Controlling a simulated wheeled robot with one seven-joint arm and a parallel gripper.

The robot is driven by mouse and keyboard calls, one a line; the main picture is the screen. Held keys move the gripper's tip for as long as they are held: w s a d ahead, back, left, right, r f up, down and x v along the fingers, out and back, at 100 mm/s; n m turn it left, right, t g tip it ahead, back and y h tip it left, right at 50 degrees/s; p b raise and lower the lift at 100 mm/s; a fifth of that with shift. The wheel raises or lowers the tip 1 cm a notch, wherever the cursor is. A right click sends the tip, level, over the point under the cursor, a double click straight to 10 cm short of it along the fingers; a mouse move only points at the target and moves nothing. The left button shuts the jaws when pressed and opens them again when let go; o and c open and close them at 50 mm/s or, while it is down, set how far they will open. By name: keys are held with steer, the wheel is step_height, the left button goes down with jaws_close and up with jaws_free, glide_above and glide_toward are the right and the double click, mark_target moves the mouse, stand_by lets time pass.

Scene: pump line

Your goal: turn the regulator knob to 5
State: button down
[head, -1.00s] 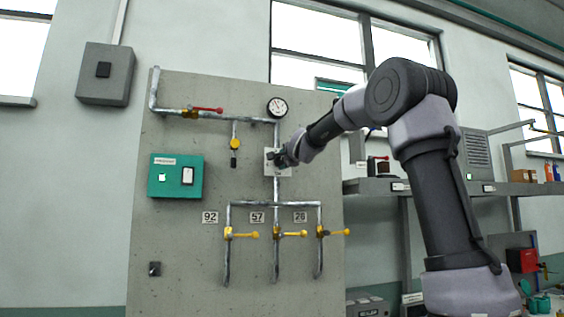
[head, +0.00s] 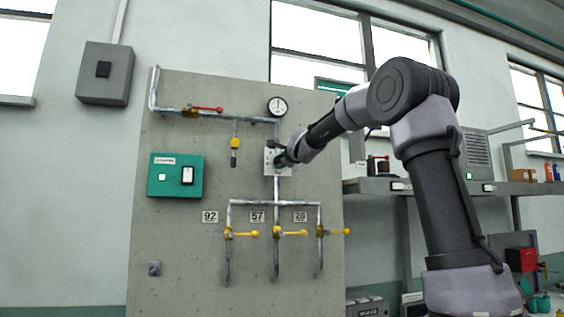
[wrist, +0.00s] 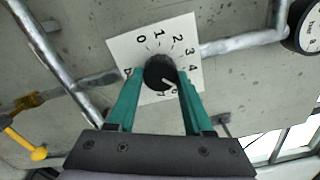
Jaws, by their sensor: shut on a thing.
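The regulator knob (wrist: 160,72) is round and black on a white dial plate (wrist: 122,50) with the numbers 0 to 4 readable in the wrist view. My gripper (wrist: 160,82) has its two green fingers on either side of the knob and is shut on it. The knob's light pointer mark points to the lower right, past the 4. The number there is partly covered by a finger, so I cannot tell it for sure. In the head view, my gripper (head: 281,160) is at the plate (head: 270,155), hiding most of the knob.
A round pressure gauge (head: 277,106) sits above the plate. A red-handled valve (head: 205,109) is on the upper left pipe, and a yellow-and-grey fitting (head: 235,144) hangs below it. Several yellow-handled valves (head: 290,233) are lower down. A green box (head: 175,176) is at left.

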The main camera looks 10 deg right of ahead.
steer(key=shift+f, duration=0.1)
steer(key=shift+c, duration=1.5)
jaws_free()
steer(key=shift+s, duration=0.1)
steer(key=s+d, duration=0.1)
steer(key=s, duration=0.9)
steer(key=shift+s, duration=0.3)
steer(key=shift+d, duration=0.1)
